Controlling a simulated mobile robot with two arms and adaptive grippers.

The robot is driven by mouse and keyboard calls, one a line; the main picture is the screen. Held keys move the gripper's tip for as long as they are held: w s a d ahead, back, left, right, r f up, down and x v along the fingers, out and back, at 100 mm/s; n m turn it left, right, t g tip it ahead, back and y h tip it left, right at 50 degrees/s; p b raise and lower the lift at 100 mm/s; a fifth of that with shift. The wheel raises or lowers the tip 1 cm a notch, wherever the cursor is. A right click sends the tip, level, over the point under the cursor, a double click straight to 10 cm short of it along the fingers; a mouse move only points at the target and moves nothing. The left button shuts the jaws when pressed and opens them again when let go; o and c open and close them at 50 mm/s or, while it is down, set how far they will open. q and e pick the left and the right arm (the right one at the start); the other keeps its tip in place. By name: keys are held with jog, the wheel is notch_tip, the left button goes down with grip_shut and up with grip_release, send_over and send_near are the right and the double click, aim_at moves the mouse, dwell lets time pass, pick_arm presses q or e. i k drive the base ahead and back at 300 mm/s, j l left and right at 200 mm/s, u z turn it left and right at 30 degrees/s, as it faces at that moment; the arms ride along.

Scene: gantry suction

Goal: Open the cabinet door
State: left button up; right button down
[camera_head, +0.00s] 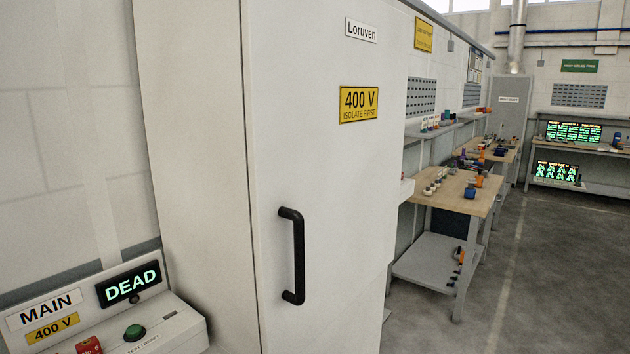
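A tall, off-white cabinet stands close in front of me. Its door (260,170) looks shut, with a thin seam along its left edge. A black vertical bar handle (298,255) is mounted on the door's lower middle. The door carries a white "Loruven" label (361,30) and a yellow "400 V ISOLATE FIRST" sign (358,104). The cabinet's lower part is cut off by the frame. Neither of my grippers is in view.
A control box (180,325) at lower left has a green button (134,332), a red part (89,345) and a display reading "DEAD" (130,284). Workbenches (470,190) line the wall beyond the cabinet. Open grey floor (560,270) lies at right.

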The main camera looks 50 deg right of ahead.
aim_at(326, 81)
jog(key=z, duration=1.8)
